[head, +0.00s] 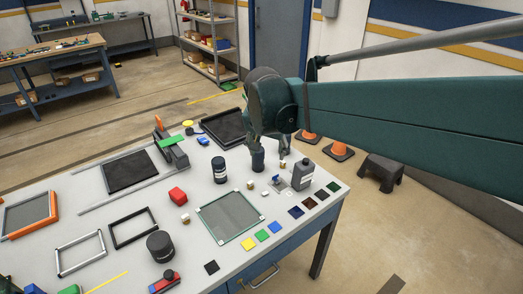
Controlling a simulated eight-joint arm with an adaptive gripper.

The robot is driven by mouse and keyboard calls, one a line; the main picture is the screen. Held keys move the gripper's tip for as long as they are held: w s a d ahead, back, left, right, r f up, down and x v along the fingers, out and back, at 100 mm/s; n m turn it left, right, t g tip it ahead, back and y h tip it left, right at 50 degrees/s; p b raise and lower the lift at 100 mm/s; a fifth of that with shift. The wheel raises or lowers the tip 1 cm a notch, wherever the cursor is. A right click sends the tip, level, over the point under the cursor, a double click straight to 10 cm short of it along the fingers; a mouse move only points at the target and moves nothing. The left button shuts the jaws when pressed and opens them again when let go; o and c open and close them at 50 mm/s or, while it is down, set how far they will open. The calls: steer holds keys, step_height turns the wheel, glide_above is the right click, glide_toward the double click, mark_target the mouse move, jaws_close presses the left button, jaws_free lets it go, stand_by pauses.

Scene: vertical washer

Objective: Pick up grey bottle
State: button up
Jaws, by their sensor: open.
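The grey bottle (303,175) stands upright near the right edge of the table in the head view. It is dark grey with a narrower neck and cap on top. My gripper (271,157) points down from the arm, above and to the left of the bottle. Its fingers are spread with nothing visible between them. It looks apart from the bottle, but the exact height and gap cannot be told from this one view.
A dark jar (219,170) stands to the left of my gripper. Small blocks and a blue-tipped piece (277,181) lie close to the bottle. Coloured squares (275,227) and a glass plate (230,216) lie in front. A black tray (225,128) is behind.

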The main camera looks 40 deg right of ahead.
mark_target(302, 165)
steer(key=d+f+m+g+h+p, duration=0.1)
steer(key=d+f+m+g+p, duration=0.2)
steer(key=d+m, duration=1)
steer(key=d+f+n, duration=0.1)
steer(key=f, duration=0.3)
steer(key=d+f+n, duration=0.2)
steer(key=f, duration=0.3)
steer(key=d+f+n, duration=0.2)
steer(key=f, duration=0.3)
steer(key=shift+w+d+f, duration=0.15)
steer(key=shift+d+f, duration=0.1)
steer(key=shift+f, duration=0.55)
steer(key=shift+b+x, duration=0.45)
steer(key=shift+x, duration=0.8)
steer(key=shift+d+f, duration=0.1)
steer(key=shift+f, duration=0.05)
steer(key=shift+b+x, duration=0.6)
steer(key=shift+x, duration=1.85)
steer(key=shift+c, duration=0.4)
